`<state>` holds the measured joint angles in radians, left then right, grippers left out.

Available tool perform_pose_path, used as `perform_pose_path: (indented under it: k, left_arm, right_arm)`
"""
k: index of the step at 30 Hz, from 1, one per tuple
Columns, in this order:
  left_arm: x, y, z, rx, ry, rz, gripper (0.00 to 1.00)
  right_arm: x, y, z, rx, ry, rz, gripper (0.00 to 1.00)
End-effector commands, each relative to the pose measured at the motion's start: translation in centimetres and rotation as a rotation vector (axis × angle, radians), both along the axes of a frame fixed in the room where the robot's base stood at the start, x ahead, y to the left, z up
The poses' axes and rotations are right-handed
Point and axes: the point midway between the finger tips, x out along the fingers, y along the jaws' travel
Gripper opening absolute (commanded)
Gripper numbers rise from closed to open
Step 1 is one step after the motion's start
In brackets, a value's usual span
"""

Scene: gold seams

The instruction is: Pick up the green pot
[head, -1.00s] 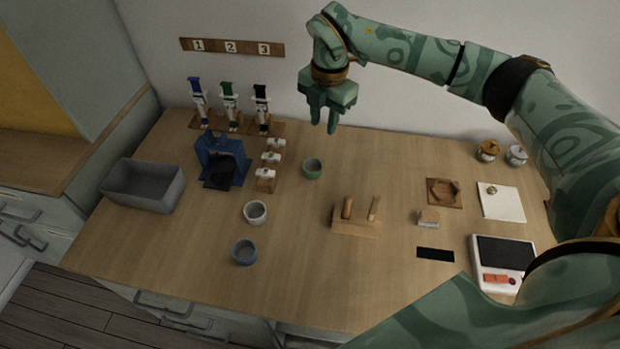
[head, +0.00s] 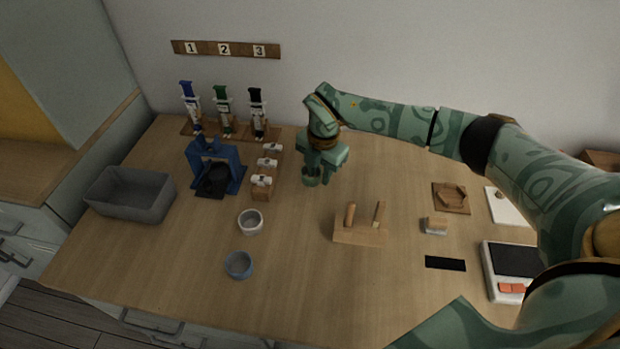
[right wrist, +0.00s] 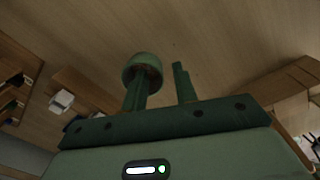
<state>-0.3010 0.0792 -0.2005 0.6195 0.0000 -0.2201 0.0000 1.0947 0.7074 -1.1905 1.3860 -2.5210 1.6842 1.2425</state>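The green pot (head: 310,181) is a small round pot on the table, right below my right gripper (head: 318,175) in the head view, which partly covers it. In the right wrist view the pot (right wrist: 140,62) shows its rim and brownish inside. My right gripper (right wrist: 161,75) points down with its fingers apart and nothing clamped between them. Its left finger in that view overlaps the pot's rim and opening, and the other finger is to the right of the pot. I cannot tell whether a finger touches the pot. My left gripper is not in view.
A white pot (head: 250,221) and a blue-grey pot (head: 239,265) stand nearer the front. A wooden block with two pegs (head: 360,235) is to the right. A blue stand (head: 228,165) and small white-topped pieces (head: 266,163) are to the left. A grey bin (head: 150,205) is at far left.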

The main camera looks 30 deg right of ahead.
Motion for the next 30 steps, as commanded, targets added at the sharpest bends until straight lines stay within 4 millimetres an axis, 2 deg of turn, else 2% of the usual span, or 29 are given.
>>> perform_pose_path:
  k: [6,7,9,10,23,26,30]
  left_arm:
    - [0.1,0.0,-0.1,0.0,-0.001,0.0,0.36]
    - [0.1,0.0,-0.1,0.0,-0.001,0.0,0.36]
    - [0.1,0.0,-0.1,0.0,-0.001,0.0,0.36]
    - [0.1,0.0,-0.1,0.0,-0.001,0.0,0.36]
    - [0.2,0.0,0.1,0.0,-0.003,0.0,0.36]
    - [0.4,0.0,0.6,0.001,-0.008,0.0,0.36]
    - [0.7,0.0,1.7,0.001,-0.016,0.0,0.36]
  right_arm:
    - [0.0,0.0,-0.2,0.0,-0.001,-0.001,0.29]
    - [0.0,0.0,-0.2,0.0,-0.001,0.0,0.23]
    - [0.0,0.0,-0.2,0.0,-0.001,-0.001,0.04]
    - [0.0,0.0,-0.2,0.0,-0.001,-0.001,0.0]
    - [0.1,0.0,0.2,0.0,-0.002,-0.001,0.0]
    - [0.1,0.0,1.7,0.0,-0.007,0.0,0.0]
    - [0.1,-0.1,5.0,-0.001,-0.008,-0.001,0.0]
